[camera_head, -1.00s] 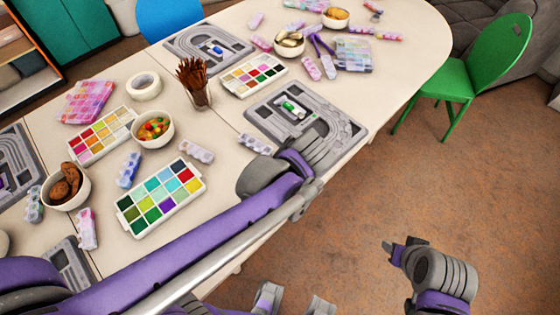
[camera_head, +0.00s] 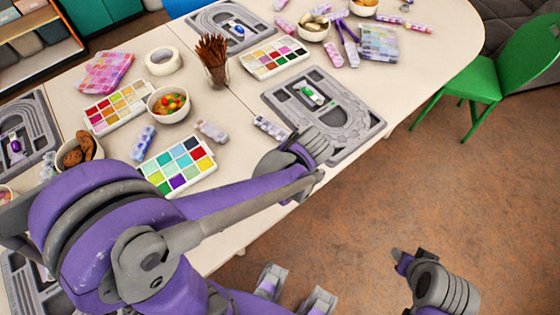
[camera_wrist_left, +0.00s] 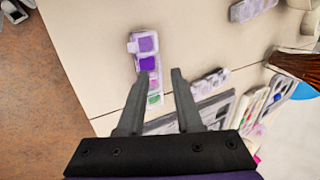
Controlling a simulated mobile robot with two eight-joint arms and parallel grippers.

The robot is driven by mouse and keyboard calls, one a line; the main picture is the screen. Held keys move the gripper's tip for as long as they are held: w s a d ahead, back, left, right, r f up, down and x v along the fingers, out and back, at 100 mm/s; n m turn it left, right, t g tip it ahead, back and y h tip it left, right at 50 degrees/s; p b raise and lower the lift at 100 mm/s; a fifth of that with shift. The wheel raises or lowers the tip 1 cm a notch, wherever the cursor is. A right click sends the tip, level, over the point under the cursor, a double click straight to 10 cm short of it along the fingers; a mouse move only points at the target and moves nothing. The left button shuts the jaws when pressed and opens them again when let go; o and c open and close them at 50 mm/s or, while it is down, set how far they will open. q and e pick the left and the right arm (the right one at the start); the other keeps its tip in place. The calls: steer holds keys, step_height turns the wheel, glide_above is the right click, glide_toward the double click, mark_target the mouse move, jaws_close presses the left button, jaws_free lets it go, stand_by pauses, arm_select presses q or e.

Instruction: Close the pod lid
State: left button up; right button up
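A pale bead pod (camera_head: 270,127) lies at the table's near edge, just left of the grey board, in the head view. In the left wrist view the same pod (camera_wrist_left: 148,64) shows a row of small compartments with purple, pink and green contents. I cannot tell clearly how its lids stand. My left gripper (camera_head: 318,143) is over the near edge beside the pod. In the left wrist view the left gripper (camera_wrist_left: 157,78) is open and empty, its two fingers apart, with the pod's lower end seen between them. My right gripper (camera_head: 405,257) is off the table over the floor; its fingers are too small to judge.
Grey bead boards (camera_head: 358,124), paint-like colour trays (camera_head: 186,184), bowls (camera_head: 169,115), a cup of brown sticks (camera_head: 216,72) and a white tape roll (camera_head: 163,61) crowd the table. Another pod (camera_head: 211,131) lies to the left.

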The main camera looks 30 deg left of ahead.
arm_select(q)
jaws_close()
stand_by(1.5)
